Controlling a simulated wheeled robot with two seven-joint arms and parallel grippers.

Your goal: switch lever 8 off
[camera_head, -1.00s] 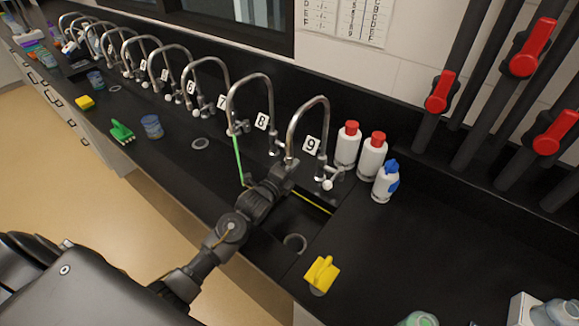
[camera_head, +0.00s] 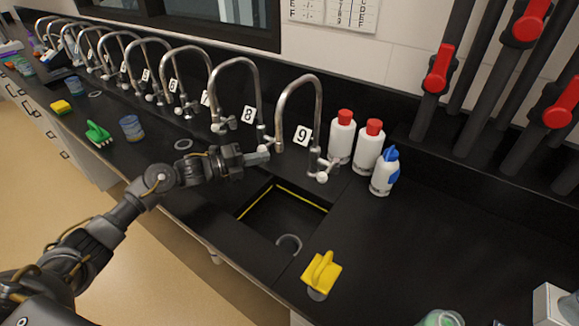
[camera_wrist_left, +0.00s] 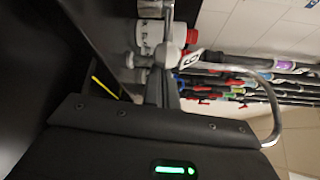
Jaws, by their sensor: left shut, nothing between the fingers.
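Tap 8 (camera_head: 257,95), a chrome gooseneck, stands behind the sink with the white number 8 label (camera_head: 248,115) beside it. No stream shows under its spout. Its small lever (camera_head: 275,146) is low at the base, close to my gripper tip; its exact position is hard to tell. My left gripper (camera_head: 264,156) is shut and empty, just in front of the base of tap 8. I cannot tell whether it touches the lever. In the left wrist view, the shut fingers (camera_wrist_left: 164,88) point at blurred tap parts. My right gripper is not in view.
Tap 9 (camera_head: 318,110) stands close on the right, with red-capped bottles (camera_head: 341,137) and a blue-topped bottle (camera_head: 384,172) beyond it. The open sink (camera_head: 285,212) lies below the gripper. More taps run leftward.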

